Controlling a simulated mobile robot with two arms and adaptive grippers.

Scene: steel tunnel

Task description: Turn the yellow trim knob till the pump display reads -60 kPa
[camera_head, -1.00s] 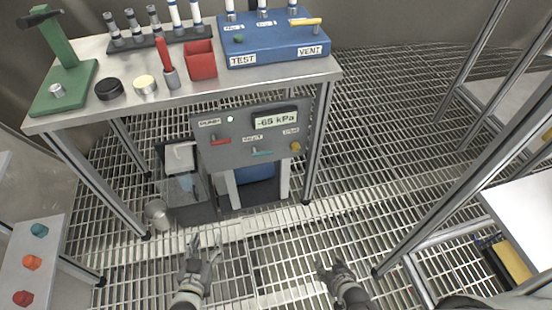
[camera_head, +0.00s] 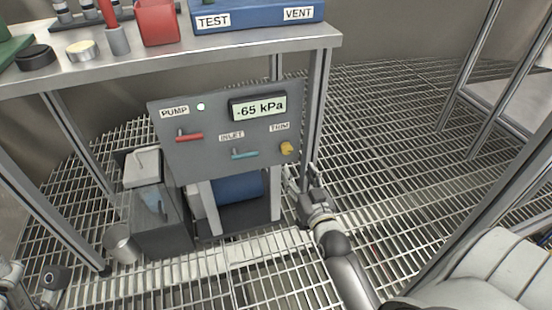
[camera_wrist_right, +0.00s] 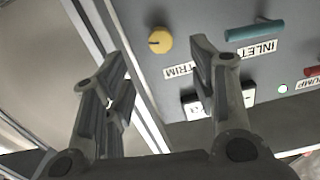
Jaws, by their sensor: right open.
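The yellow trim knob (camera_head: 287,148) sits at the lower right of the grey pump panel (camera_head: 190,160), beside the TRIM label. The pump display (camera_head: 259,107) reads -65 kPa. My right gripper (camera_head: 301,177) is just below and to the right of the knob, apart from it. In the right wrist view the gripper (camera_wrist_right: 158,65) is open and empty, and the knob (camera_wrist_right: 160,40) shows beyond and between its fingertips. At the lower left edge, part of my left arm (camera_head: 40,280) shows; whether its gripper is open cannot be made out.
The panel also has a red pump lever (camera_head: 189,137), a teal inlet lever (camera_head: 244,154) and a lit indicator (camera_head: 201,106). The table edge (camera_head: 200,55) overhangs the panel and a table leg (camera_head: 318,110) stands right of it. A metal cup (camera_head: 122,245) is on the floor at left.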

